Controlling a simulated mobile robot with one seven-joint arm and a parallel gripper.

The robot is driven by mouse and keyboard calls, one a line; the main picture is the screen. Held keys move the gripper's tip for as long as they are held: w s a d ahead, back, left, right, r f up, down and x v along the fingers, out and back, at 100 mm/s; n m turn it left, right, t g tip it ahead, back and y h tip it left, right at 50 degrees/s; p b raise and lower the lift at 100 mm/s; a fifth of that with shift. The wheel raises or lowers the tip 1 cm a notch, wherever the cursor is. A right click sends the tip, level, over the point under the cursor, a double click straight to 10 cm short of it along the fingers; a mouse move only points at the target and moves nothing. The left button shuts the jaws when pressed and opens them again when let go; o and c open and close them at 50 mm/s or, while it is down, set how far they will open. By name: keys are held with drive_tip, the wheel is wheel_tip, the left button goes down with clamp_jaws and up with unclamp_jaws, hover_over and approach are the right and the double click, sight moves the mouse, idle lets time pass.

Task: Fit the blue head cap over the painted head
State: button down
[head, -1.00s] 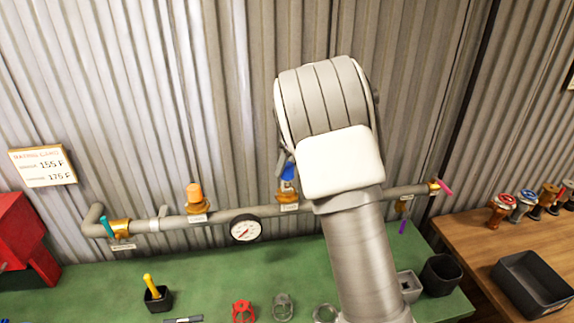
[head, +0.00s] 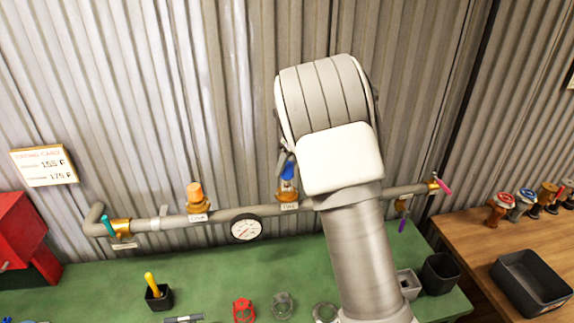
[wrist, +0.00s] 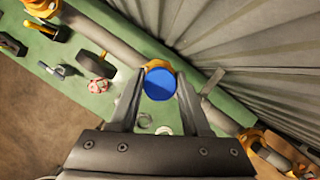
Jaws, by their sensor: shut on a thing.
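The blue head cap (head: 288,172) sits at the top of the middle upright fitting on the pipe. In the wrist view the cap (wrist: 160,85) is a round blue disc between the two fingers. My gripper (wrist: 163,88) is shut on it. In the head view the arm hides most of my gripper. The painted head (head: 288,186) shows only as a small pale part just under the cap, above a brass base. I cannot tell whether the cap is fully seated or held slightly above it.
A grey pipe (head: 160,224) runs along the corrugated wall with an orange-topped head (head: 195,193), a gauge (head: 246,228) and coloured levers. A wooden table (head: 475,240) stands right.

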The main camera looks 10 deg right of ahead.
sight(287, 176)
drive_tip(key=shift+f+b, duration=0.85)
drive_tip(key=shift+f, duration=1.15)
drive_tip(key=shift+c, duration=1.4)
unclamp_jaws()
drive_tip(key=shift+r, duration=0.15)
drive_tip(key=b+v, duration=0.1)
drive_tip(key=v, duration=1.6)
drive_tip(key=shift+d, duration=0.1)
